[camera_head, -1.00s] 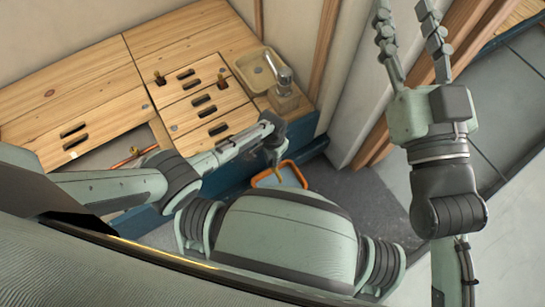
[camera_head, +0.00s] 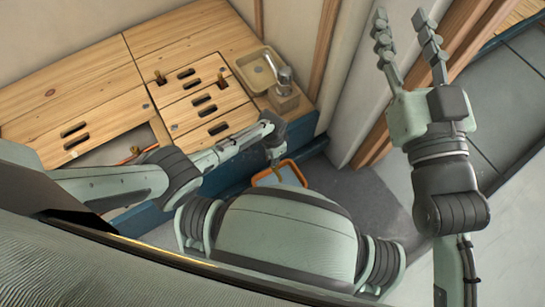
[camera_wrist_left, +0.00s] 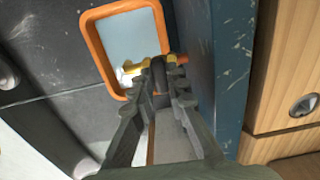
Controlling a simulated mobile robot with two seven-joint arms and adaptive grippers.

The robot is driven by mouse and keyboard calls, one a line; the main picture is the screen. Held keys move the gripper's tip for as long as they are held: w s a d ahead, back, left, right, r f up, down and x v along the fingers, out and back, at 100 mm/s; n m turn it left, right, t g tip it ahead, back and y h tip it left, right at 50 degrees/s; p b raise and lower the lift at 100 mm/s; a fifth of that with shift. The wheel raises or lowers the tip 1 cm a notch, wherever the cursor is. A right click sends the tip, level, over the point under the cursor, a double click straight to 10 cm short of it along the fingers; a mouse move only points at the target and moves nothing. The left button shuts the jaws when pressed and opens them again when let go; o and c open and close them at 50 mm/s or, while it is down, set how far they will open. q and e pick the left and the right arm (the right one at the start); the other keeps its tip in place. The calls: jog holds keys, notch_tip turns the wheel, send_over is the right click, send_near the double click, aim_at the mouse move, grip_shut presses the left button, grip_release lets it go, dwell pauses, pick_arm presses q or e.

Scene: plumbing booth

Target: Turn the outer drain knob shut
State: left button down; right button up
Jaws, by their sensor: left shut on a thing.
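My left gripper (camera_wrist_left: 162,74) reaches down the outside of the blue cabinet side and is shut on the outer drain knob, mostly hidden between its fingertips. A yellow brass drain fitting (camera_wrist_left: 135,70) shows beside the fingertips, with a small orange-red part on their other side. The knob's turn angle cannot be told. In the head view the left gripper (camera_head: 274,148) is at the cabinet's right end, and the knob is hidden. My right gripper (camera_head: 411,62) is raised at the upper right, fingers apart, open and empty.
An orange-rimmed tray (camera_wrist_left: 93,22) lies below the fitting; the head view also shows it (camera_head: 258,180). A wall edge stands right of the cabinet.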

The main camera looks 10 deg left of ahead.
pick_arm(q)
jog(key=shift+s, duration=0.1)
jog(key=c, duration=1.5)
grip_release()
